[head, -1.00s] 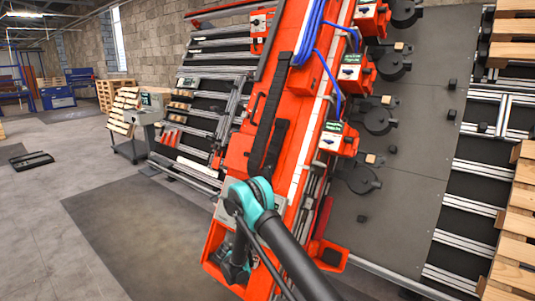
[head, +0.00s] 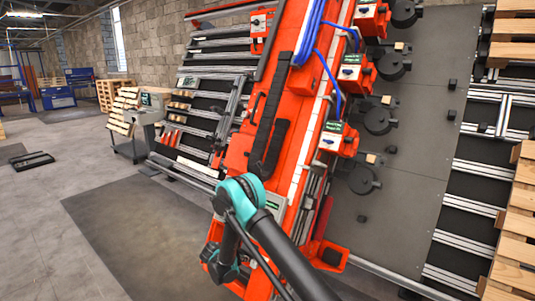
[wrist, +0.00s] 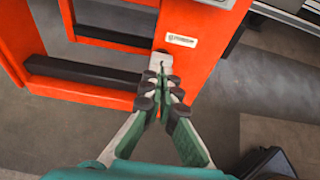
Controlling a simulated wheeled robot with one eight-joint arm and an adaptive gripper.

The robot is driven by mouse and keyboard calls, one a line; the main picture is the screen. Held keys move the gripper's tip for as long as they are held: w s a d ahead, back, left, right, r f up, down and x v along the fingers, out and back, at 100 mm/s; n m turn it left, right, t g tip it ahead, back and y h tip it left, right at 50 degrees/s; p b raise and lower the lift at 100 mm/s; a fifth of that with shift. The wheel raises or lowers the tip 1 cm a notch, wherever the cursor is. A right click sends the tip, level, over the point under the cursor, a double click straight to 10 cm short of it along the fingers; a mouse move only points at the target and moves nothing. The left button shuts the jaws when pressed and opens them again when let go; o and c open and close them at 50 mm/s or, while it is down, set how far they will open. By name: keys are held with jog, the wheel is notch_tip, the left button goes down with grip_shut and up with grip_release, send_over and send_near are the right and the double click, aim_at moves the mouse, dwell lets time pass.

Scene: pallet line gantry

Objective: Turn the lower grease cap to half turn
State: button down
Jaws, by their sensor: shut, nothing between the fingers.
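In the wrist view, my gripper (wrist: 163,88) is shut and empty, its dark fingertip pads close together. Its tips overlap a small light grey piece (wrist: 159,62) on the edge of the orange frame (wrist: 110,90); whether they touch it I cannot tell. I cannot tell whether this grey piece is the lower grease cap, and no grease cap can be made out for certain in either view. A small white label (wrist: 182,40) with unreadable text is on the frame just right of the grey piece. In the head view, my arm hides the gripper.
The tilted orange gantry (head: 283,100) fills the middle of the head view, with red boxes (head: 340,138) and blue hoses (head: 309,32) along its right side. A dark bar (wrist: 80,72) crosses the frame opening. Open floor (head: 120,225) lies to the left.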

aim_at(255, 265)
jog(key=shift+w+d+f, duration=0.45)
jog(key=shift+w+f, duration=0.05)
jog(key=shift+w, duration=0.4)
jog(key=shift+w+d+f, duration=0.4)
jog(key=shift+w+f, duration=0.15)
jog(key=shift+w, duration=0.35)
jog(key=shift+w+d+f, duration=0.45)
jog(key=shift+w+f, duration=0.05)
jog(key=shift+w, duration=0.4)
jog(key=shift+s+f, duration=0.3)
jog(key=shift+f, duration=0.05)
jog(key=shift+s+d+r, duration=0.1)
jog(key=shift+s+d, duration=0.3)
jog(key=shift+d, duration=0.3)
jog(key=shift+s+d, duration=0.4)
jog(key=shift+s, duration=0.05)
